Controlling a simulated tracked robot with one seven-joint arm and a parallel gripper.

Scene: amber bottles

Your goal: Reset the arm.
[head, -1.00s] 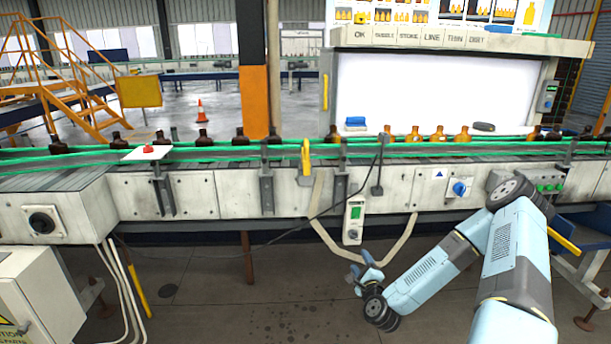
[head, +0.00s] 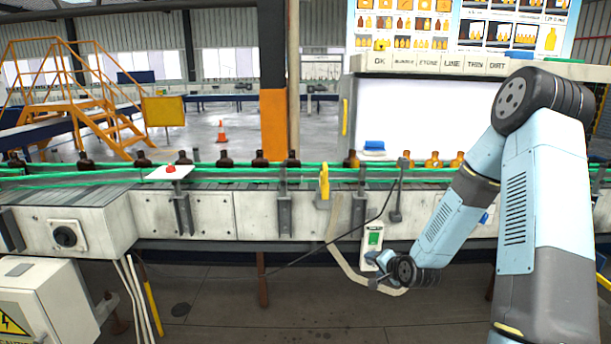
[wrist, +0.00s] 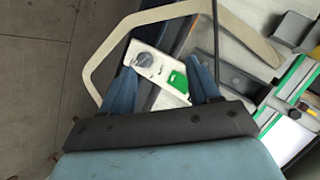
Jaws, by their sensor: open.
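The white box with a dial and green panel (wrist: 155,68) shows beyond the fingers. I cannot tell whether the fingers touch it. My light-blue arm bends up to an elbow at the right of the head view.
The conveyor (head: 210,212) with green rails crosses the view, carrying several dark bottles (head: 226,159) and amber bottles (head: 432,160). A pale curved tube (head: 345,265) and a black cable (head: 330,245) hang near my gripper. A grey cabinet (head: 42,305) stands lower left.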

